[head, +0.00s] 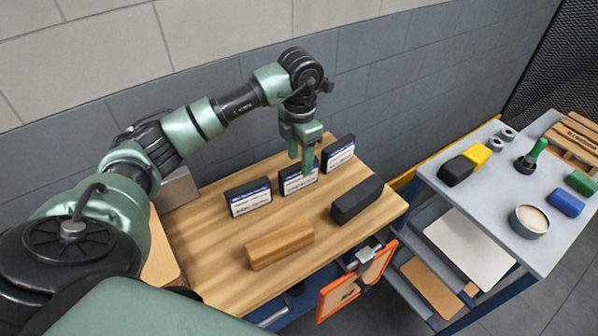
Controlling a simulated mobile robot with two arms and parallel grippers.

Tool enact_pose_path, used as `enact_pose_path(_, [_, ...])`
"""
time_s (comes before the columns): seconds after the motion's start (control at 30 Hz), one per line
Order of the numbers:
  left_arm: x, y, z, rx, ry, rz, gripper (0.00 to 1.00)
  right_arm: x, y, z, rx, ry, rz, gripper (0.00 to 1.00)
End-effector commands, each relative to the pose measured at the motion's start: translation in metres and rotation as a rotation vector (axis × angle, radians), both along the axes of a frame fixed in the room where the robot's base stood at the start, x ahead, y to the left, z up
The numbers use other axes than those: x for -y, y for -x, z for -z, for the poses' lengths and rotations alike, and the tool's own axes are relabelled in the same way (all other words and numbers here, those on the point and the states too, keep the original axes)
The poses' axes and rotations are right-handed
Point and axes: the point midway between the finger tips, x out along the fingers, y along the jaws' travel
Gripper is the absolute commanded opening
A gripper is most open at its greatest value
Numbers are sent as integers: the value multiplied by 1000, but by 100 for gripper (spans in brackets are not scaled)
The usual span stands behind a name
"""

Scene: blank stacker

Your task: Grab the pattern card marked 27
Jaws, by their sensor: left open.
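Three dark cards with white labels and a blue strip stand upright in a row on the wooden bench top (215,265): a left card (250,202), a middle card (297,184) and a right card (341,155). The label print is too small to read, so I cannot tell which is marked 27. My left gripper (301,161) points down at the middle card with its fingers apart. A finger covers part of that card's upper edge; I cannot tell whether it touches. My right gripper is not in view.
A black block (356,200) and a wooden block (280,244) lie in front of the cards. An orange-framed panel (338,296) hangs at the bench's front edge. A grey cart (480,196) to the right holds several small items. A block wall stands behind.

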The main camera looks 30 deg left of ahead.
Motion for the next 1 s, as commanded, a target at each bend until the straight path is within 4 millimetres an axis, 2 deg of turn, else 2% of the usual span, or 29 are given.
enact_pose_path(0.03, [-2,4,4,-6,1,-1,47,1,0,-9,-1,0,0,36])
enact_pose_path(0.2, [-1,3,25,-1,1,1,47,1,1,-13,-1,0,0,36])
enact_pose_path(0.47, [-1,2,29,1,0,1,47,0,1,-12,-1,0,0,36])
enact_pose_path(0.63, [-1,2,29,1,1,1,3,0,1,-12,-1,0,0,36])
enact_pose_path(0.67, [-1,2,29,1,1,1,0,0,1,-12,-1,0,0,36])
enact_pose_path(1.0, [-1,2,27,3,1,1,0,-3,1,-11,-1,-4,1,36])
